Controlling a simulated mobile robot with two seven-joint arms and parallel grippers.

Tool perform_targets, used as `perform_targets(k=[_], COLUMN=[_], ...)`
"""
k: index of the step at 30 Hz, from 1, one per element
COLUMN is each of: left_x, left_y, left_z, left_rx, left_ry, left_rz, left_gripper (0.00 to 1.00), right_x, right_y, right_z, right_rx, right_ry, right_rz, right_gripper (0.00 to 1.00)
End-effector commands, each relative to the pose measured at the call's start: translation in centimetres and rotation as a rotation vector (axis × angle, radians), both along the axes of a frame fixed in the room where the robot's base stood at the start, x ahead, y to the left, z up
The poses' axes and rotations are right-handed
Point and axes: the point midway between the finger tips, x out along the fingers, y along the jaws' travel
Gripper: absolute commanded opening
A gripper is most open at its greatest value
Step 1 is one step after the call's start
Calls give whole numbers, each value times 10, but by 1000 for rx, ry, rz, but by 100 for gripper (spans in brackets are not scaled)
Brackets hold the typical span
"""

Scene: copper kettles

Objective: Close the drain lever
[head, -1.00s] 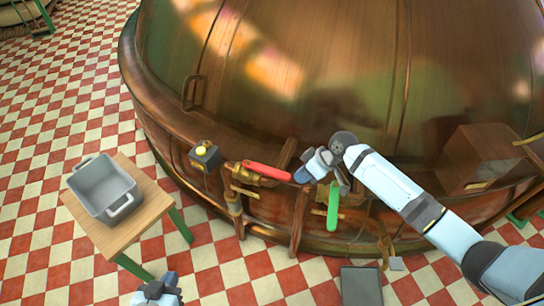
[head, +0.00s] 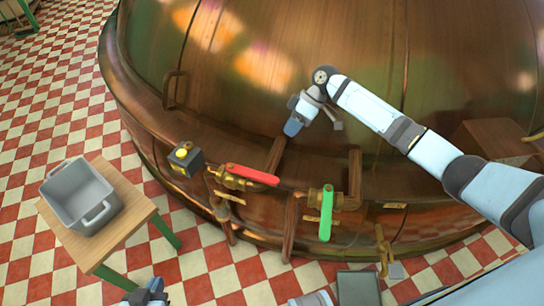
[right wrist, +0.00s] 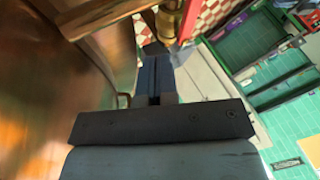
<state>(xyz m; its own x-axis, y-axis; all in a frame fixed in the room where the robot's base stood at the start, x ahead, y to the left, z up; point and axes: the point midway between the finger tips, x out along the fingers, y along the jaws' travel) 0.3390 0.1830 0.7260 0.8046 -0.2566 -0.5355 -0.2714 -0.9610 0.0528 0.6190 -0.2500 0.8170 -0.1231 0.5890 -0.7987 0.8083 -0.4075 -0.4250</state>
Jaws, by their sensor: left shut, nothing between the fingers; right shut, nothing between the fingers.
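A red lever (head: 253,175) on a brass valve points right and slightly down, along the copper kettle's side. A green lever (head: 326,216) on a second brass valve (head: 318,197) hangs straight down to its right. The pictures do not show which one is the drain lever. My right gripper (head: 292,128) is shut and empty, above and to the right of the red lever, apart from both levers. In the right wrist view its fingers (right wrist: 155,72) point toward a red bar and brass fitting (right wrist: 169,22). My left gripper (head: 150,292) is shut and low at the bottom edge.
The copper kettle (head: 290,60) fills the back, with wooden-looking brackets along its rim. A dark box with a yellow knob (head: 183,157) sits left of the red lever. A grey tub (head: 80,195) stands on a small table (head: 125,232) at left. Checkered floor is clear between.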

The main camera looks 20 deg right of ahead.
Motion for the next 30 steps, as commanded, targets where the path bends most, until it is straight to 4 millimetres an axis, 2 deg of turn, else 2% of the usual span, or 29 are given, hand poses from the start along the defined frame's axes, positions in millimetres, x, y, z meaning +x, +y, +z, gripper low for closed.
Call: perform_targets(k=[5, 17, 24, 30], left_x=[0, 1, 0, 0], left_y=[0, -1, -1, -1], left_z=[-3, -7, -2, -5], left_rx=[2, 5, 3, 4], left_ry=[-1, -11, -11, -6], left_rz=[-1, -4, -5, -4], left_gripper=[0, 0, 0, 0], right_x=[-3, -13, -39, -44], right_y=[13, 61, 80, 84], right_z=[-17, -83, -80, -80], right_rx=[0, 0, 0, 0], right_ry=[2, 2, 1, 1], right_rz=[1, 1, 2, -1], right_gripper=[0, 0, 0, 0])
